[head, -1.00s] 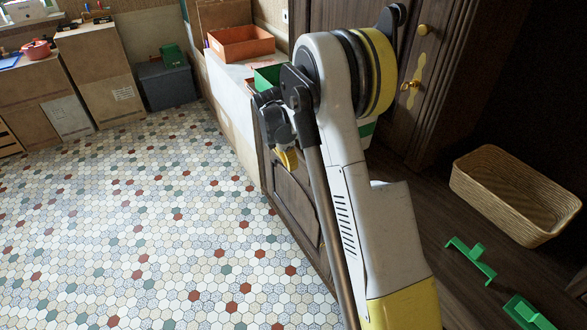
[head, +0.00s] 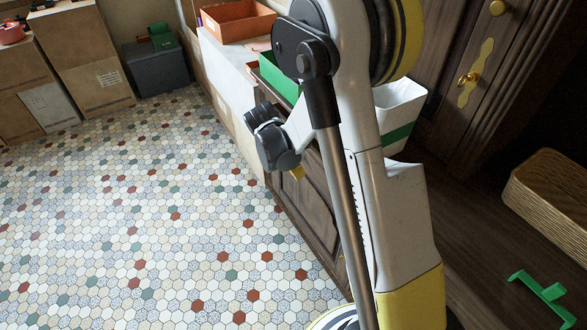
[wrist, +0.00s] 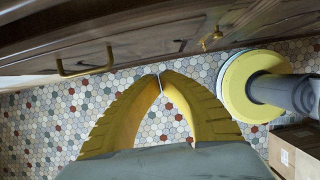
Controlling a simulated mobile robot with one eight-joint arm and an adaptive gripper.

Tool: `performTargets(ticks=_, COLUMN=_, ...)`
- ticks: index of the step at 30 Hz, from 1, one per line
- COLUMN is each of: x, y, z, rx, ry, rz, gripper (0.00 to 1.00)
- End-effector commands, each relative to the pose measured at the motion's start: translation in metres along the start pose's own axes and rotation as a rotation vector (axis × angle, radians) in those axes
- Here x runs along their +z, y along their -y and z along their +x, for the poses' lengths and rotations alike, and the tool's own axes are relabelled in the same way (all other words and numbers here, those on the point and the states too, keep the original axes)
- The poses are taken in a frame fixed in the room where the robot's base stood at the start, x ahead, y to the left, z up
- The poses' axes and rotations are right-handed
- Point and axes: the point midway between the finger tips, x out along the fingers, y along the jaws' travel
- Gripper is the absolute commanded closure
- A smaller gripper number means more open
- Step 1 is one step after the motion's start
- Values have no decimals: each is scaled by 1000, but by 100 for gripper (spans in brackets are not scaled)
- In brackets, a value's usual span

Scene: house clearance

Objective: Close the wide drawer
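Dark wooden furniture (head: 310,205) stands beside the tiled floor in the head view, largely hidden behind my arm. In the wrist view, its wooden front (wrist: 130,55) runs across the top, with a brass bar handle (wrist: 84,68) at left and a brass knob (wrist: 211,38) further right. I cannot tell which panel is the wide drawer or how far it stands out. My gripper (wrist: 160,77) has two yellow fingers with their tips together and nothing visible between them. The tips are just below the wooden front in the picture, between handle and knob. Contact is unclear.
A white bin with a green band (head: 398,108), a wicker basket (head: 550,190) and a green object (head: 543,293) are at right. The tiled floor (head: 130,220) at left is clear.

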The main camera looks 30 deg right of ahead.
Motion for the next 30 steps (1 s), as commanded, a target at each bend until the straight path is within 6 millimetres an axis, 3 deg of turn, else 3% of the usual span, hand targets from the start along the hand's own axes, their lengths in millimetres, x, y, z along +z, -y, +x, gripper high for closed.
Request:
performTargets(ticks=1, x=-2, y=0, z=17, rx=-1, ry=0, rz=1, gripper=100)
performTargets(ticks=6, x=4, y=0, z=46, rx=-1, ry=0, rz=3, gripper=100)
performTargets(ticks=13, x=31, y=0, z=53, rx=-1, ry=-1, rz=2, gripper=100)
performTargets(ticks=30, x=47, y=0, z=57, rx=-1, ry=-1, rz=3, gripper=100)
